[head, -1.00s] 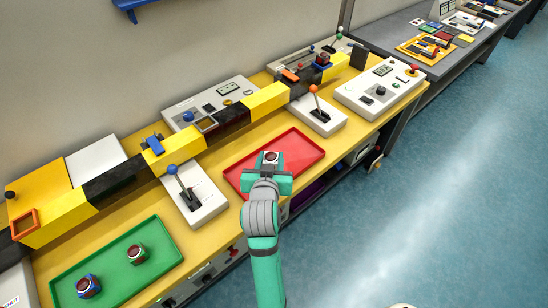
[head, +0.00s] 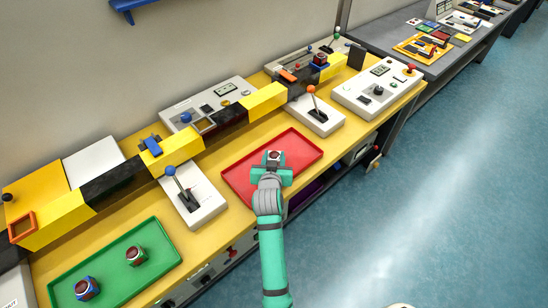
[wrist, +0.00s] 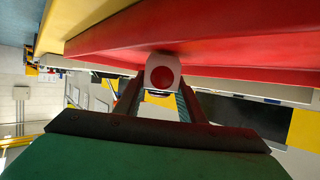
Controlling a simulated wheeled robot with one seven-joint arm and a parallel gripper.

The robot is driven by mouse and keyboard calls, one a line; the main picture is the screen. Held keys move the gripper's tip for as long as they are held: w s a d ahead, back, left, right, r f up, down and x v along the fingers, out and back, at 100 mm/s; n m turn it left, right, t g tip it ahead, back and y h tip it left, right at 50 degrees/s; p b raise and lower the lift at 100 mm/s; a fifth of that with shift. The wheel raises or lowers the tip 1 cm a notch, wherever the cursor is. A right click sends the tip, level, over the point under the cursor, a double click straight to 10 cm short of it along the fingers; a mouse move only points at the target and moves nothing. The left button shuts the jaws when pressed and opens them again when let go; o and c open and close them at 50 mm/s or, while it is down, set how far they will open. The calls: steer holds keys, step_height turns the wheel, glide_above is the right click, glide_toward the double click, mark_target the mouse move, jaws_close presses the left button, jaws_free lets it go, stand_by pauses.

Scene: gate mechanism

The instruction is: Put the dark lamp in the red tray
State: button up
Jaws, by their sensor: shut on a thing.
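My gripper (head: 273,168) is shut on a small white lamp (head: 275,155) with a dark red round top. The lamp is over the lower middle of the red tray (head: 299,146). In the wrist view the lamp (wrist: 162,72) sits between my two fingers, with its red face showing, close against the red tray (wrist: 230,48). I cannot tell whether it touches the tray floor. The rest of the visible tray is empty.
Lever boxes (head: 205,205) (head: 325,125) stand left of and behind the red tray. A yellow and black barrier (head: 215,128) runs behind.

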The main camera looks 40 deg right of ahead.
steer(key=shift+f, duration=0.3)
steer(key=o, duration=1.1)
steer(key=shift+o, duration=0.2)
steer(key=shift+a+r, duration=0.15)
steer(key=shift+r, duration=0.05)
steer(key=v, duration=1.2)
steer(key=shift+f, duration=0.1)
